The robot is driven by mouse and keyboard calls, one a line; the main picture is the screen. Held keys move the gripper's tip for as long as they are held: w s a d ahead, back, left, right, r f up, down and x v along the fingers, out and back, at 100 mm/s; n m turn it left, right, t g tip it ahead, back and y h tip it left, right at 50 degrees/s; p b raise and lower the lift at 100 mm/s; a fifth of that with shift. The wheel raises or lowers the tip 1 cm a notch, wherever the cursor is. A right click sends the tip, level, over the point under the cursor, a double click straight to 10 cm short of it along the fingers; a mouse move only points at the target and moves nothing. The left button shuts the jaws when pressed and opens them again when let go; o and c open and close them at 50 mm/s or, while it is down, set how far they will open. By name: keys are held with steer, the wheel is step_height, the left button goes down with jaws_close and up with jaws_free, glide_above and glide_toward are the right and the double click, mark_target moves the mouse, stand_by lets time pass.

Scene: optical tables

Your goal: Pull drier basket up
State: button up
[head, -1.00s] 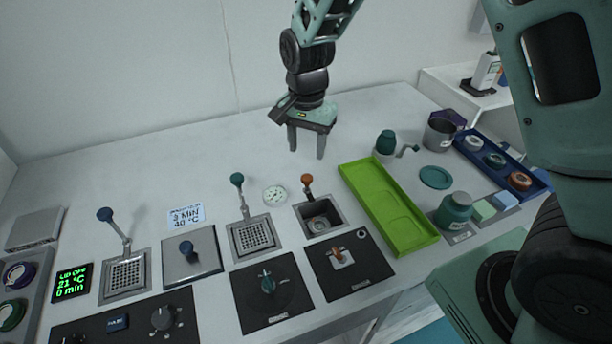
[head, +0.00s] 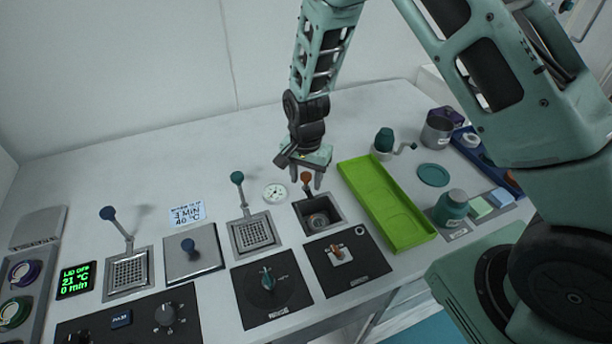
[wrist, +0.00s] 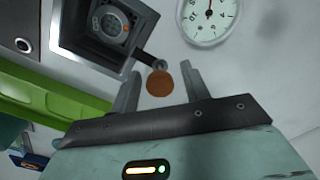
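An orange ball knob (head: 306,177) tops a short lever behind a square dark well (head: 336,206). A round metal piece (head: 318,219) sits low in this well, and it also shows in the wrist view (wrist: 110,24). I take this to be the drier basket station, though no label is readable. My gripper (head: 305,186) is open and points down over the lever. In the wrist view, the orange knob (wrist: 160,82) lies between the two spread fingers of my gripper (wrist: 163,80), with a gap on both sides.
A green-knobbed lever (head: 237,177) with a grid basket and a round dial (head: 274,193) stand left of the well. A bright green tray (head: 385,205) lies close on the right. A black control panel (head: 347,263) is in front. The table behind is clear.

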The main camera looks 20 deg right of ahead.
jaws_close()
step_height(320, 180, up, 7)
steer(key=p, duration=0.4)
steer(key=shift+f, duration=0.15)
steer(key=shift+w+f, duration=0.1)
steer(key=shift+w, duration=0.05)
jaws_free()
steer(key=shift+o, duration=0.9)
step_height(320, 180, up, 18)
steer(key=b, duration=0.2)
steer(key=shift+f+b, duration=0.25)
steer(key=shift+b, duration=0.15)
